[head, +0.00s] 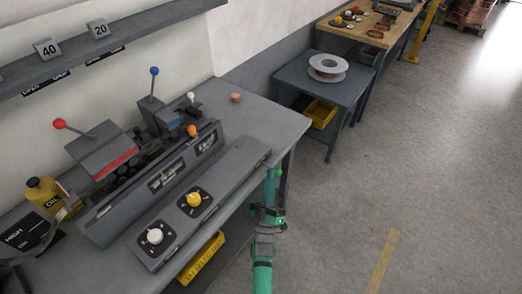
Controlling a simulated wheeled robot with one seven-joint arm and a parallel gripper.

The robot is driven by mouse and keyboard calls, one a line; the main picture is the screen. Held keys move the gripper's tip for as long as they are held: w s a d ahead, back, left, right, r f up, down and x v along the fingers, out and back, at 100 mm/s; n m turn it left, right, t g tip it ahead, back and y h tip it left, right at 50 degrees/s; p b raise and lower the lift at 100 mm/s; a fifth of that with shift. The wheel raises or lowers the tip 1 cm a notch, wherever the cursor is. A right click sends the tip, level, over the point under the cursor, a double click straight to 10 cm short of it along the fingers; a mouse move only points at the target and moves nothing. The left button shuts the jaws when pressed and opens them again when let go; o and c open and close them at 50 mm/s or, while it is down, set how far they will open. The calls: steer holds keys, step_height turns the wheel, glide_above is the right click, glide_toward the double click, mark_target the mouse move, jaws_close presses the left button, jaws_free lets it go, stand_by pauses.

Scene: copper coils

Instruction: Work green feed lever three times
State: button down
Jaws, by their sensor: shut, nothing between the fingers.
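A small bright green knob (278,173) shows just off the right front end of the winding machine's bench. It looks like the end of the green feed lever; its shaft and pivot are hidden or too small to make out. My gripper (269,190), at the end of my teal arm, reaches up from below beside the bench's front edge. Its tip is close to the green knob, just left of and below it in the picture. I cannot tell whether they touch. The gripper is shut and empty; its separate fingers are hard to make out.
The grey machine (150,180) carries a red-knobbed lever (59,124), a blue-knobbed lever (154,71) and an orange knob (193,130). White (155,236) and yellow (194,199) dials sit on its front panel. A side table (300,82) holds a spool. The floor at right is clear.

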steer(key=shift+d+f, duration=0.2)
steer(key=shift+f, duration=0.2)
step_height(320, 180, up, 4)
steer(key=s+a, duration=0.1)
steer(key=a, duration=0.1)
steer(key=w+a+v, duration=0.1)
steer(key=a+v, duration=0.1)
steer(key=v, duration=0.7)
steer(key=shift+s+f, duration=0.35)
steer(key=shift+f, duration=0.25)
steer(key=shift+a, duration=0.1)
